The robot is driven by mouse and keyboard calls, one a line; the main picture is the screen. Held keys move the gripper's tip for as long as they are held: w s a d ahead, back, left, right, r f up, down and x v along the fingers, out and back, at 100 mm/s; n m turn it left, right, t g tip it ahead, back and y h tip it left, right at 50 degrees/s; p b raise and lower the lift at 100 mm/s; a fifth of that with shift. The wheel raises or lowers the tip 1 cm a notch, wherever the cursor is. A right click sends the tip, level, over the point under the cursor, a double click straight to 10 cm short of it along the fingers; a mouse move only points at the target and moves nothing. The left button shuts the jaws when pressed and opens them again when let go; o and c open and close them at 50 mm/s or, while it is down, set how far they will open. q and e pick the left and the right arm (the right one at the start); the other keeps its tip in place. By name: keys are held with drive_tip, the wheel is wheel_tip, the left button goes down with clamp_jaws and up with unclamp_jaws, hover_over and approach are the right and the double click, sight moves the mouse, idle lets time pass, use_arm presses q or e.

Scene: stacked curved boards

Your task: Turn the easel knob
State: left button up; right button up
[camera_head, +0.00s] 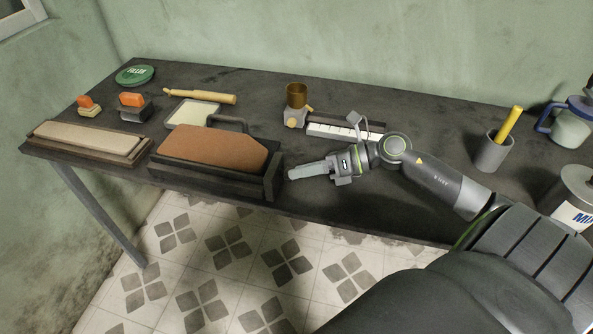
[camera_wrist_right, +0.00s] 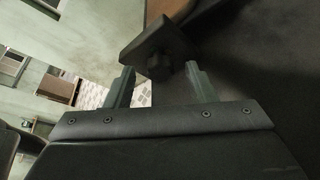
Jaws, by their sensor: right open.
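The dark stand (camera_head: 273,176), apparently the easel, holds a curved brown board (camera_head: 213,151) near the table's front edge. In the right wrist view its dark end plate (camera_wrist_right: 154,38) carries a lobed black knob (camera_wrist_right: 160,67). My right gripper (camera_head: 300,171) is just right of the end plate in the head view, pointing left at it. In the wrist view the right gripper's fingers (camera_wrist_right: 160,85) are apart, with the knob ahead between their tips. I see no contact. The knob cannot be made out in the head view. My left gripper is not in view.
The dark table (camera_head: 240,93) holds a second board stack (camera_head: 92,140) at left and orange-topped blocks (camera_head: 131,101). Open floor lies in front.

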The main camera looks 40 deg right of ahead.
drive_tip(key=shift+x, duration=1)
drive_tip(key=c, duration=1)
drive_tip(key=shift+o, duration=0.2)
